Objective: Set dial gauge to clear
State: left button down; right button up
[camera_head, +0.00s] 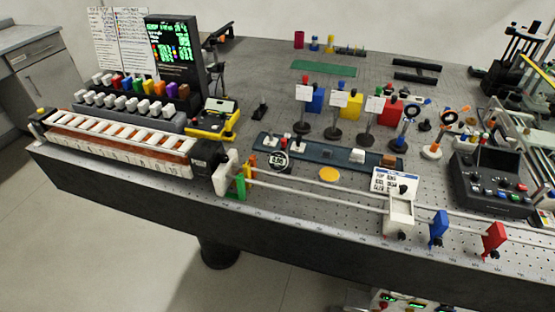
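A small round dial (278,160), which looks like the dial gauge, has a dark face and a pale rim. It stands at the front of a long dark blue-grey rail or tray (325,151), near the middle of the bench. Its reading is too small to make out. Beside it on the left are small orange and green parts (240,184). A white card with dark printing (394,181) stands to the right of the dial. Neither of my grippers is in view.
A long numbered white-and-orange rack (120,143) and a black display (174,52) fill the left. Pale rods run along the front edge with blue (438,227) and red (494,239) blocks. Post-mounted cards (338,98) stand behind. A black control box (492,182) is at right.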

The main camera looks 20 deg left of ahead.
aim_at(278, 161)
jog(key=k, duration=0.5)
jog(key=z, duration=1.5)
jog(key=i, duration=1.05)
jog(key=u, duration=2.1)
